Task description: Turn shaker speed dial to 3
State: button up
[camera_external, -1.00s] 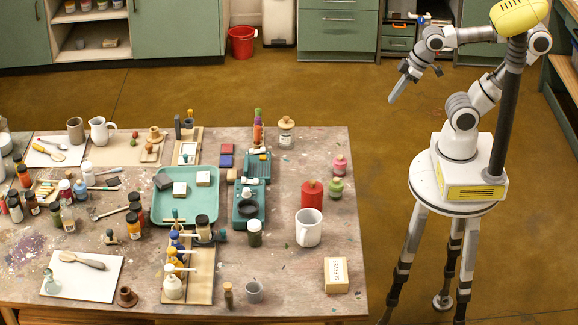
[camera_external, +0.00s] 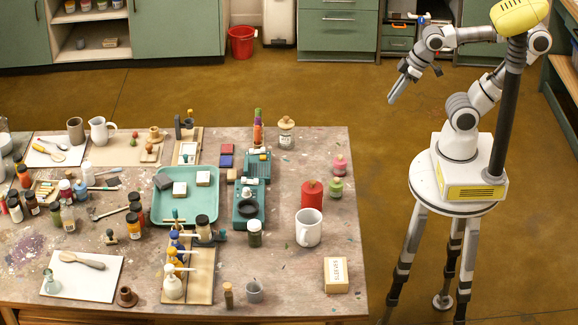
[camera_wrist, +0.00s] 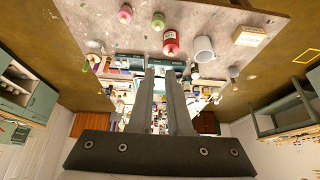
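Two small teal devices stand on the table, just right of the teal tray. The nearer one (camera_external: 248,212) carries a dark round ring on top. The farther one (camera_external: 257,168) is flatter. I cannot tell for sure which is the shaker, and no dial numbers are readable. My gripper (camera_external: 391,102) hangs in the air beyond the table's right edge, well apart from both devices, pointing down and left. In the wrist view my gripper's fingers (camera_wrist: 165,72) have a narrow gap between them, with nothing held.
A red jar (camera_external: 312,195), a white mug (camera_external: 308,228), pink and green jars and a labelled box (camera_external: 336,275) stand on the table's right side. Open floor lies between table and arm.

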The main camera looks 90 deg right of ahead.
jog(key=o, duration=0.6)
jog(key=shift+m, duration=0.6)
jog(key=w, duration=0.2)
jog(key=w+r, duration=0.1)
jog(key=w, duration=0.1)
jog(key=shift+w+r+b, duration=0.2)
jog(key=shift+w+b, duration=0.1)
jog(key=shift+w, duration=0.1)
jog(key=m+g+h+b, duration=0.2)
jog(key=m+h+b, duration=0.15)
jog(key=m, duration=0.45)
send_over(246, 189)
jog(key=s+a, duration=0.5)
notch_tip(246, 189, down, 18)
jog(key=x, duration=1.1)
jog(key=b+x, duration=0.1)
jog(key=x, duration=0.5)
jog(key=shift+s+a+f, duration=0.1)
jog(key=shift+s+a, duration=0.1)
jog(key=shift+s, duration=0.15)
grip_shut()
